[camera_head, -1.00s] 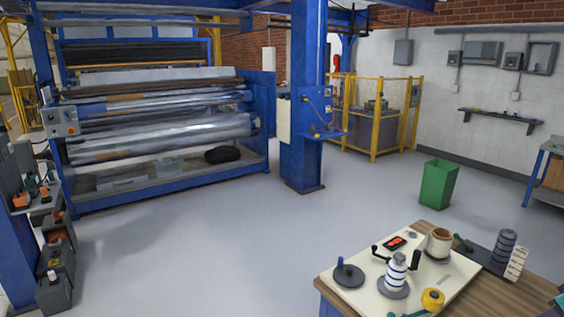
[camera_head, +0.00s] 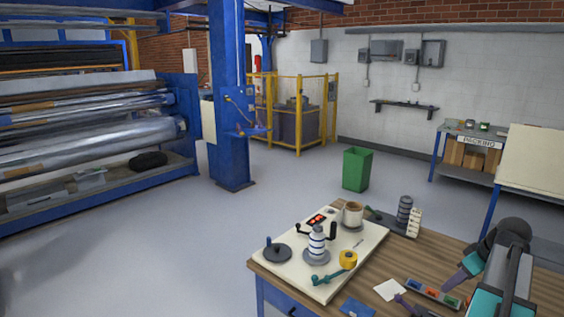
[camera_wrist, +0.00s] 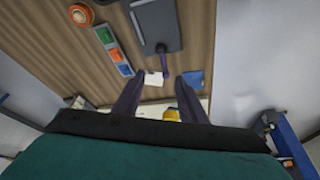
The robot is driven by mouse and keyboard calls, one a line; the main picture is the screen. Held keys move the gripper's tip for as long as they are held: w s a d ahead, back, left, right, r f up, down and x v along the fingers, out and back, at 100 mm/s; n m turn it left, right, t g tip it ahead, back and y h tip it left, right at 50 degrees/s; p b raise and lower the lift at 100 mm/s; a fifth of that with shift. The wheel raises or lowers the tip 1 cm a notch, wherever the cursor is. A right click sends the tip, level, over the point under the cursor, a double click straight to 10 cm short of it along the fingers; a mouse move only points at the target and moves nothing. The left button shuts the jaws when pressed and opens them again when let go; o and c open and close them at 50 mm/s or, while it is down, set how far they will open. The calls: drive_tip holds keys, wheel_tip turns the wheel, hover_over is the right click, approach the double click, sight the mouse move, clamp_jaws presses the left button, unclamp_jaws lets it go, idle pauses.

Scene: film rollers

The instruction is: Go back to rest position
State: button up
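The task names no object. In the wrist view the two dark fingers of my gripper (camera_wrist: 158,82) stand well apart with nothing held between them. They are above or near a wooden bench (camera_wrist: 60,50), and a small white card (camera_wrist: 153,78) shows beyond the gap. In the head view part of my teal and black arm shows at the lower right, over the bench (camera_head: 460,250).
The bench holds a cream board (camera_head: 290,277) with a white-and-blue spool (camera_head: 316,243), a yellow roll (camera_head: 348,259), a coloured tray (camera_head: 433,293) and a dark stacked spool (camera_head: 404,210). A green bin (camera_head: 356,169) stands behind. A packing table (camera_head: 470,146) is at right. The left floor is open.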

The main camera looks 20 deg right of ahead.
drive_tip(key=w+a+f+g, duration=0.1)
drive_tip(key=w+a+f, duration=0.3)
drive_tip(key=a+f, duration=0.3)
drive_tip(key=w+a+f+m+g, duration=0.1)
drive_tip(key=w+a+f, duration=0.3)
drive_tip(key=a, duration=0.6)
drive_tip(key=w+a+f+g, duration=0.1)
drive_tip(key=w+a+f, duration=0.3)
drive_tip(key=a+f, duration=0.3)
drive_tip(key=s+a+f+g, duration=0.1)
drive_tip(key=a+f, duration=0.3)
drive_tip(key=a, duration=0.5)
drive_tip(key=s+a+f, duration=0.2)
drive_tip(key=a+f, duration=0.3)
drive_tip(key=a, duration=0.4)
drive_tip(key=s+a+f+g, duration=0.1)
drive_tip(key=a+f, duration=0.3)
drive_tip(key=a, duration=0.5)
drive_tip(key=s+f+g+b, duration=0.5)
drive_tip(key=s+f+b, duration=0.5)
drive_tip(key=s+f, duration=1.6)
wheel_tip(320, 180, down, 2)
drive_tip(key=shift+f+m+h, duration=0.1)
drive_tip(key=shift+m+h, duration=0.3)
